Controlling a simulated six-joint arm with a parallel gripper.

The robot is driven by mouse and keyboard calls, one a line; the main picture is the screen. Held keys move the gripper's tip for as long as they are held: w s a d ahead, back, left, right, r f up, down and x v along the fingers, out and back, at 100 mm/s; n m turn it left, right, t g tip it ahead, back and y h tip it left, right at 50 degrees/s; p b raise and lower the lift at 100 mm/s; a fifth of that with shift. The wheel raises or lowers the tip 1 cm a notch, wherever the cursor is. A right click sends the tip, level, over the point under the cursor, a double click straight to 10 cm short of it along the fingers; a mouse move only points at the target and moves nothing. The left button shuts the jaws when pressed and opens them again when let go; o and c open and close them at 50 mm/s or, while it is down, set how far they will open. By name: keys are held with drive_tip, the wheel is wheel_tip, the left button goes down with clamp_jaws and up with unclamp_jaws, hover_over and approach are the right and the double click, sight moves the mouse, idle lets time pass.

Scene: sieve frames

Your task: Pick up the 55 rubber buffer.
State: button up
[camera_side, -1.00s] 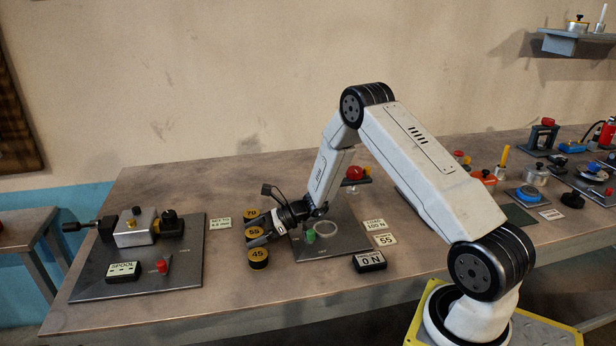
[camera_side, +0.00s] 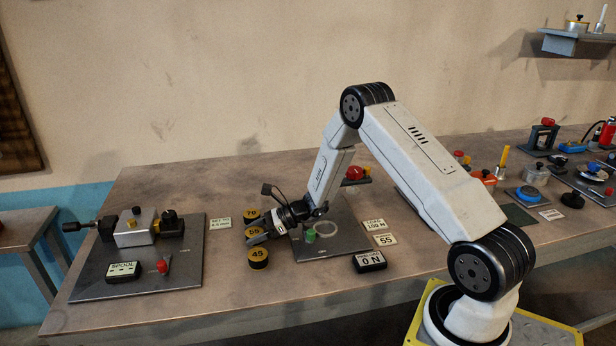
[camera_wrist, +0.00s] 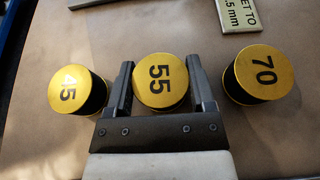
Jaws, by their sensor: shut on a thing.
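The 55 rubber buffer (camera_wrist: 160,80) is a short black cylinder with a gold top marked 55. In the wrist view it sits between the two fingers of my gripper (camera_wrist: 160,85), which is shut on it. In the side view the 55 buffer (camera_side: 254,232) stands on the bench between the other two buffers, and my gripper (camera_side: 265,236) reaches it from the right, low over the bench. The 45 buffer (camera_wrist: 76,90) is left of it in the wrist view and the 70 buffer (camera_wrist: 259,75) is right; both stand apart from the fingers.
A dark plate with a white ring (camera_side: 325,226) and a green piece (camera_side: 310,236) lies right of the buffers. A display reading 0 N (camera_side: 370,262) stands in front. A spool fixture (camera_side: 135,228) is at left. Bare bench lies in front of the buffers.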

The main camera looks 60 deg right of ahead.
drive_tip(key=shift+r, duration=0.15)
drive_tip(key=shift+r, duration=0.8)
drive_tip(key=s+a+r, duration=0.2)
drive_tip(key=s+r, duration=0.9)
drive_tip(key=s, duration=0.3)
